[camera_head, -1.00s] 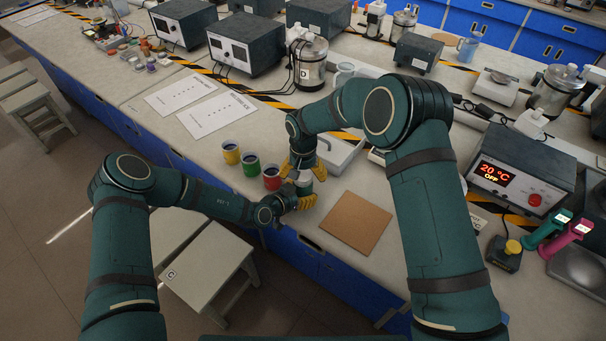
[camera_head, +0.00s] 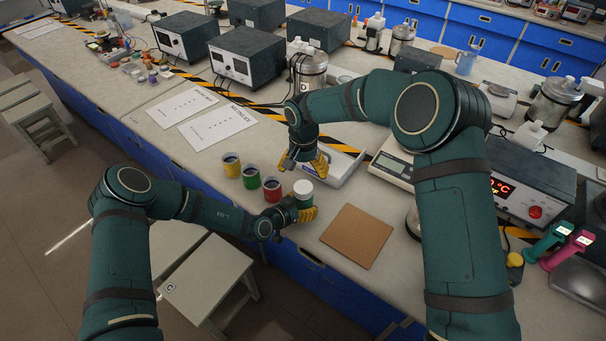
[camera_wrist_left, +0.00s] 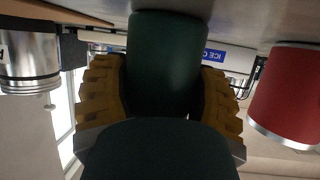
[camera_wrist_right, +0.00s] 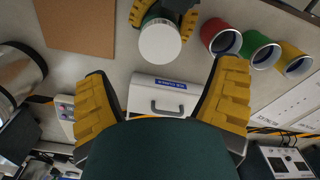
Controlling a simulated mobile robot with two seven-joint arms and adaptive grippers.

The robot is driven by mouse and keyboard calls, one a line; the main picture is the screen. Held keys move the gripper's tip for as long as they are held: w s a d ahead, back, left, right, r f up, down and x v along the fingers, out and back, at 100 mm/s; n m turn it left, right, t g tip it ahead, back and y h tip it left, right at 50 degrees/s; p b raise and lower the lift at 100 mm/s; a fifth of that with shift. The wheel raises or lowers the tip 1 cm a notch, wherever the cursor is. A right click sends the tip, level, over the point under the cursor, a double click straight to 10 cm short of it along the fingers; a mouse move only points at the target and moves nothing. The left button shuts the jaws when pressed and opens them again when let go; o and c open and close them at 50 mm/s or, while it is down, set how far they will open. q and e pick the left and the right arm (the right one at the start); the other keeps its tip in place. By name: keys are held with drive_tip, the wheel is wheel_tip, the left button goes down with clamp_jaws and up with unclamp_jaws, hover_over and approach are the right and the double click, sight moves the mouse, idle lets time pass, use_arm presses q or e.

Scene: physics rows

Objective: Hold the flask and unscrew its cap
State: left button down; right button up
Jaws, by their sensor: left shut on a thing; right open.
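The flask (camera_head: 304,201) is dark green with a white cap (camera_head: 303,187) on top. It stands upright at the bench's front edge. My left gripper (camera_head: 297,212) is shut around its body from the left; the green body fills the space between the yellow fingers in the left wrist view (camera_wrist_left: 167,60). My right gripper (camera_head: 306,165) is open and empty, pointing down behind and above the flask, apart from it. In the right wrist view the round white cap (camera_wrist_right: 160,44) lies beyond the open fingers, at the top.
Yellow (camera_head: 231,166), green (camera_head: 251,177) and red (camera_head: 272,189) open cups stand in a row left of the flask. A brown square board (camera_head: 357,236) lies to its right. A white box with a handle (camera_wrist_right: 158,96) is under my right gripper.

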sight(303, 186)
wheel_tip(303, 186, down, 8)
drive_tip(key=shift+r, duration=0.15)
idle(0.3)
drive_tip(key=c, duration=1.3)
drive_tip(key=shift+n, duration=1.4)
drive_tip(key=o, duration=1.3)
drive_tip(key=shift+r, duration=0.1)
